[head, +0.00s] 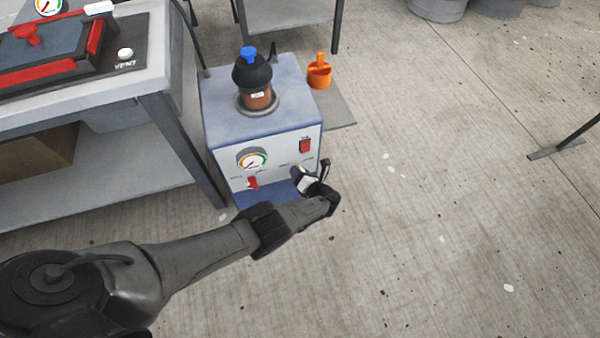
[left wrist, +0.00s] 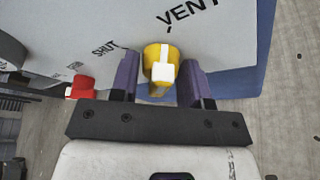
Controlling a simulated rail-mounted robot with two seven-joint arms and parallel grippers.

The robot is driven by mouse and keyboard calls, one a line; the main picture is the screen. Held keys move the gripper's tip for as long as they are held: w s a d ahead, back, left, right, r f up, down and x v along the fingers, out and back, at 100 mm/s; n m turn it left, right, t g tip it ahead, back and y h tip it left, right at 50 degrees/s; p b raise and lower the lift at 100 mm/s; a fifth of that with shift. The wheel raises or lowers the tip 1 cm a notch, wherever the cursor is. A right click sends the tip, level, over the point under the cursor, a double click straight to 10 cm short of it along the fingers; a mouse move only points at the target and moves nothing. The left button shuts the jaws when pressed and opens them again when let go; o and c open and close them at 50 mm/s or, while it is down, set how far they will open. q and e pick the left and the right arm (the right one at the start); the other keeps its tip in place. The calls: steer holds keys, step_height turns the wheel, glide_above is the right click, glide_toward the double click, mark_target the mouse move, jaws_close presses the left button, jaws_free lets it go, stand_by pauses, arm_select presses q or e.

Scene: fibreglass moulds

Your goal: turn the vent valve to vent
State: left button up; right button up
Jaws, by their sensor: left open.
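The vent valve is a yellow knob with a white bar (left wrist: 159,60) on the pale front panel of the blue pump box (head: 225,105). In the left wrist view, the SHUT label is at its left and the VENT label at its upper right. I cannot tell surely which label the knob points at. My left gripper (head: 304,180) is at the lower right of the panel. Its two purple fingers (left wrist: 160,80) are open, one on each side of the knob, with small gaps visible. In the head view the gripper hides most of the valve. My right gripper is out of view.
The panel carries a gauge (head: 252,158), a red switch (head: 305,146) and a red lever (head: 252,183). A brown jar with a blue-knobbed black top (head: 252,72) stands on the box. A bench (head: 150,88) stands close at left.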

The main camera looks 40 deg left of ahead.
arm_select(q)
steer(key=shift+s+d+r+p, duration=0.1)
steer(key=shift+d+r+p, duration=0.15)
steer(key=shift+d+p, duration=0.15)
steer(key=p+v, duration=0.3)
steer(key=v, duration=1)
steer(key=shift+f+p, duration=0.2)
steer(key=shift+p, duration=0.2)
